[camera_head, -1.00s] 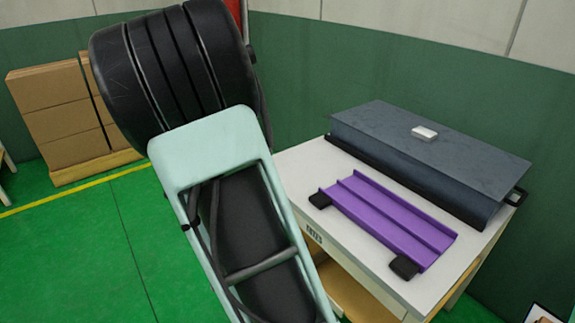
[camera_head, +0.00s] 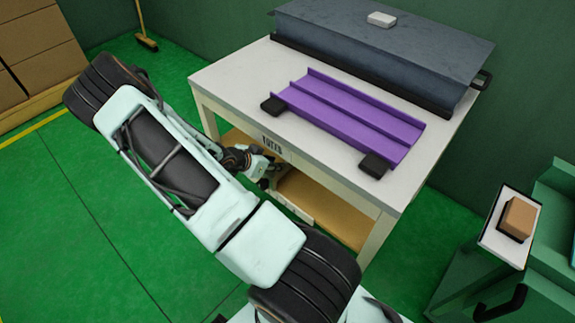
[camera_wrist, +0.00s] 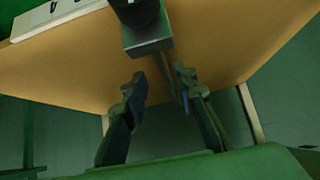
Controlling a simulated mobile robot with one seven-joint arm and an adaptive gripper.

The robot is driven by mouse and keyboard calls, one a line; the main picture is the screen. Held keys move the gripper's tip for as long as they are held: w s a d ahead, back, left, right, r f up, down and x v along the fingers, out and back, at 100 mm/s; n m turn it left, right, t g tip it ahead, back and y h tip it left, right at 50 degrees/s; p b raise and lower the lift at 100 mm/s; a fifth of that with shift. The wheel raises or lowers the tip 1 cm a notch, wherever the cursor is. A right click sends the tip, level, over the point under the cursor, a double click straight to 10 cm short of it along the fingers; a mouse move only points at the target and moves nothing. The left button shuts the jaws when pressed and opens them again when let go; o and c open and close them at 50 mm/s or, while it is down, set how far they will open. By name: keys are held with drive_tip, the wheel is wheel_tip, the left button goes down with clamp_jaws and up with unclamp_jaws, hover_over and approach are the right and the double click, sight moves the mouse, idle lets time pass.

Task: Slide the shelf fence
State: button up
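My gripper (camera_head: 262,168) reaches under the front edge of the white table (camera_head: 225,75), at the height of its wooden lower shelf (camera_head: 325,205). In the wrist view my gripper (camera_wrist: 160,82) is open, with two dark fingers apart. A dark block with a rounded top (camera_wrist: 147,32) stands just beyond the fingertips, and a thin dark strip runs down near the right finger. I cannot tell whether these are part of the shelf fence, or whether the fingers touch them. The tan board (camera_wrist: 70,65) fills the background. No shelf fence is clearly recognisable in the head view.
A purple channelled tray (camera_head: 350,115) with black end blocks lies on the tabletop, before a dark grey box (camera_head: 385,50) bearing a small white block (camera_head: 382,19). A green stand with a brown block (camera_head: 518,218) is at right. Cardboard boxes (camera_head: 40,45) stand at left. Green floor is clear at left.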

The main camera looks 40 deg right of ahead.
sight(287, 164)
drive_tip(key=b+x, duration=0.3)
drive_tip(key=x, duration=0.6)
drive_tip(key=shift+f, duration=0.1)
drive_tip(key=shift+c, duration=0.2)
clamp_jaws()
